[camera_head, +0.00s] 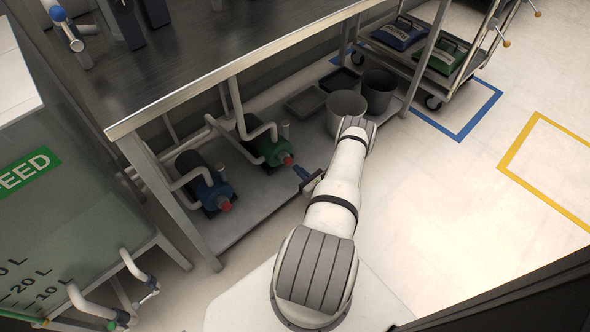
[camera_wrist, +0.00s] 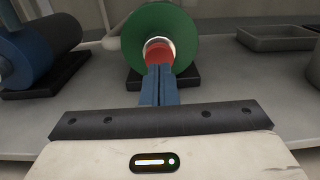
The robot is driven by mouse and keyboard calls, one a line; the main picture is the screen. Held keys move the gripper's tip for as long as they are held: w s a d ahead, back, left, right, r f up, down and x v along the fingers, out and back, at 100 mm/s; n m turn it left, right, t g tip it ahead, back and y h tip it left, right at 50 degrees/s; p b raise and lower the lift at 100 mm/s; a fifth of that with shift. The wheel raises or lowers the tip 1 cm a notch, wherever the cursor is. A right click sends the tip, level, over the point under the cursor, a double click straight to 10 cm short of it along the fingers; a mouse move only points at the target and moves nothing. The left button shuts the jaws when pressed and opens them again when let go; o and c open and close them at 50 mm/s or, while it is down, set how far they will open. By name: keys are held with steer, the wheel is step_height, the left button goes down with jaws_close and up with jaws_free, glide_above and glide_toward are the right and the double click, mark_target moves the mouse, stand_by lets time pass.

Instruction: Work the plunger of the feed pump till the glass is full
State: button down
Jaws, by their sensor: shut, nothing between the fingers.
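The green pump (camera_head: 262,143) lies on the low shelf under the bench, its red plunger end (camera_head: 288,160) facing out towards me. In the wrist view the green pump (camera_wrist: 190,28) is straight ahead, with the red plunger end (camera_wrist: 159,53) inside a pale collar. My gripper (camera_head: 298,170) is shut and empty, its blue fingertips (camera_wrist: 159,70) together in front of the plunger's lower part. I cannot tell whether they touch it. A tank (camera_head: 60,235) with a green FEED sign and a litre scale stands at the left. I cannot make out a separate glass.
A blue pump (camera_head: 193,170) with a red end lies left of the green one. Grey buckets (camera_head: 346,105) and shallow trays (camera_head: 306,103) stand to the right on the shelf. A bench leg (camera_head: 165,195) rises in front of the blue pump.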

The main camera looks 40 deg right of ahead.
mark_target(290, 162)
steer(key=shift+w+a, duration=0.1)
steer(key=shift+w, duration=1)
steer(key=shift+w+a+f+b, duration=0.1)
steer(key=shift+w+f+b, duration=0.05)
steer(key=shift+w+b, duration=0.6)
steer(key=shift+w+r, duration=0.25)
steer(key=shift+w, duration=0.05)
steer(key=shift+s, duration=0.3)
steer(key=s+d+p, duration=0.1)
steer(key=s+p, duration=0.2)
steer(key=s, duration=1.1)
steer(key=shift+f, duration=0.15)
